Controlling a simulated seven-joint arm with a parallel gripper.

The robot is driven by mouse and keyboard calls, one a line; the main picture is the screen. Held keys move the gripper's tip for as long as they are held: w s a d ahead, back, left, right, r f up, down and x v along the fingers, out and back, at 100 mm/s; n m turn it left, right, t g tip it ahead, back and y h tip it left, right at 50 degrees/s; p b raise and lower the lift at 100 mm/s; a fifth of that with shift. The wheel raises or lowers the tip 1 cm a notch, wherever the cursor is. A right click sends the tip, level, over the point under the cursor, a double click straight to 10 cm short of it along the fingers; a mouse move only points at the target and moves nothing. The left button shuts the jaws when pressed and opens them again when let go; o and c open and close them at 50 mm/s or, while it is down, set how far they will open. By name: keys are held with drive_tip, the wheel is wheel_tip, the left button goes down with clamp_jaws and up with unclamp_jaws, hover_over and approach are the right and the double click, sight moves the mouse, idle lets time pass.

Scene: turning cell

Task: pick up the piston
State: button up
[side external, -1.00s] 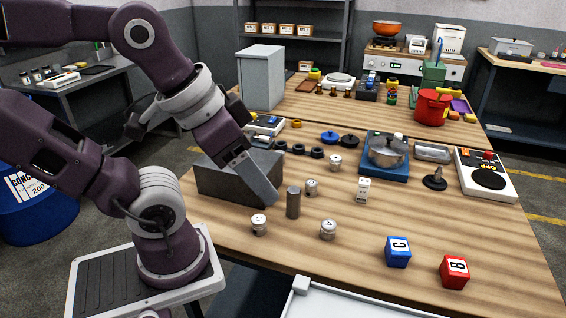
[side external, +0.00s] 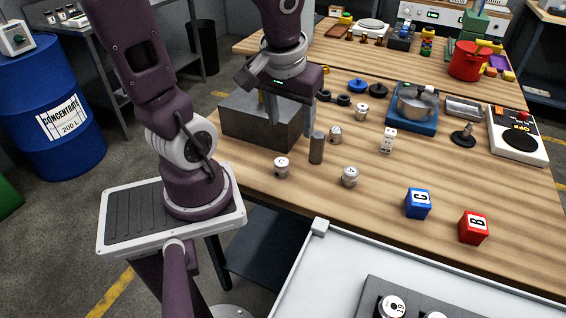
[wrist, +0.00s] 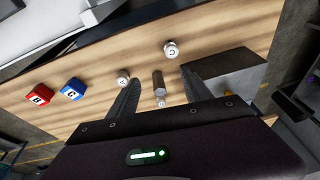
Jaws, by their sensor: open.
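Several short silvery pistons with lettered tops stand on the wooden table. The piston marked C (side external: 281,168) is nearest the grey block and shows in the wrist view (wrist: 171,49). Another, which looks marked A (side external: 349,176), stands to its right and also shows in the wrist view (wrist: 123,79). Others stand behind, one (side external: 335,134) beside a dark upright cylinder (side external: 316,147). My gripper (side external: 292,122) is open, empty and points down above the table by the grey block. In the wrist view the dark cylinder (wrist: 158,83) appears between the fingers.
The grey block (side external: 258,124) stands close by my gripper. A blue cube (side external: 418,203) and a red cube (side external: 473,228) lie right of the pistons. A white labelled block (side external: 387,140) and a blue scale with a pot (side external: 412,115) are farther back. The front middle of the table is clear.

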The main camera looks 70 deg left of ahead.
sight(281, 161)
drive_tip(key=a+f+n, duration=0.2)
drive_tip(key=f, duration=0.1)
drive_tip(key=a+f+n+g+h, duration=0.1)
drive_tip(key=f+n, duration=0.2)
drive_tip(key=a+f+n+h, duration=0.1)
drive_tip(key=a+f+n, duration=0.1)
drive_tip(key=f, duration=0.1)
drive_tip(key=shift+s+a+g, duration=0.3)
drive_tip(key=shift+s+g, duration=0.05)
drive_tip(key=shift+g, duration=0.05)
drive_tip(key=shift+w+f, duration=0.25)
drive_tip(key=shift+f, duration=1.55)
drive_tip(key=shift+w+f, duration=0.2)
drive_tip(key=shift+f, duration=1.55)
clamp_jaws()
